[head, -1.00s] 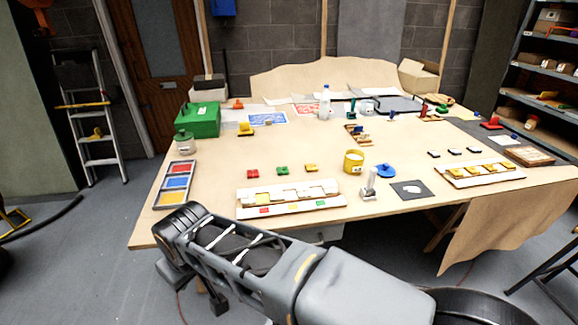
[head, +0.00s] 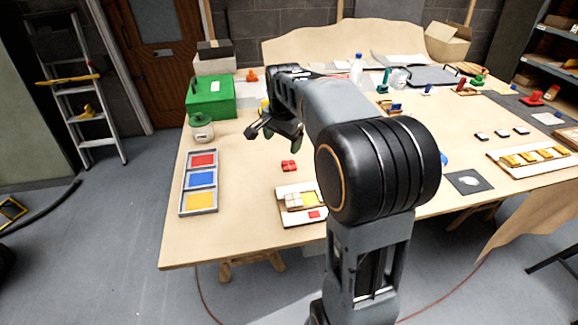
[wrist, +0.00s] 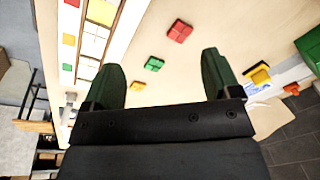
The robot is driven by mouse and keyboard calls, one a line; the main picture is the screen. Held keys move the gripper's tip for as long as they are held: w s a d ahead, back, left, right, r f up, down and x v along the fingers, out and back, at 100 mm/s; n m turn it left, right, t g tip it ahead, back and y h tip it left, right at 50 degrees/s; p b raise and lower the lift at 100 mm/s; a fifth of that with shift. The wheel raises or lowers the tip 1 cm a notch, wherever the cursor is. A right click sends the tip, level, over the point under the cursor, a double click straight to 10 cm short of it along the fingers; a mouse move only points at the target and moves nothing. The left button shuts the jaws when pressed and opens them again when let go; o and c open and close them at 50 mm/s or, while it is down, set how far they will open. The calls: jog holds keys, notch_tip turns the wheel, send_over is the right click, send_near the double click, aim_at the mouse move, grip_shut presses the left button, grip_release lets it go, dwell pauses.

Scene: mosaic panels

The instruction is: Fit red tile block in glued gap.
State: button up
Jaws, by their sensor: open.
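The red tile block (head: 289,166) lies on the bare tabletop just behind the white-tiled panel (head: 292,202). It also shows in the wrist view (wrist: 180,31), beyond my fingertips. The panel has a yellowish glued gap (head: 310,199) above a small red square (head: 314,214); my arm hides its right part. In the wrist view the panel runs down the left side, with yellowish gaps beside red, yellow and green squares. My gripper (head: 274,136) is open and empty, raised above the table behind and left of the red block.
A green block (wrist: 153,64) and a yellow block (wrist: 138,86) lie beside the red one. A grey tray (head: 198,213) with red, blue and yellow squares lies left. A lidded jar (head: 201,129) and a green box (head: 210,98) stand behind it. The front left tabletop is clear.

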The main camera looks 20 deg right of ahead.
jog(key=w+d+f+m+g, duration=0.1)
jog(key=w+d+f+m, duration=0.6)
jog(key=w, duration=0.3)
jog(key=m, duration=0.2)
send_over(290, 164)
jog(key=shift+g, duration=0.3)
notch_tip(290, 164, down, 7)
jog(key=shift+s+f, duration=0.15)
jog(key=shift+f+p, duration=0.8)
jog(key=shift+f, duration=2.25)
jog(key=c, duration=1)
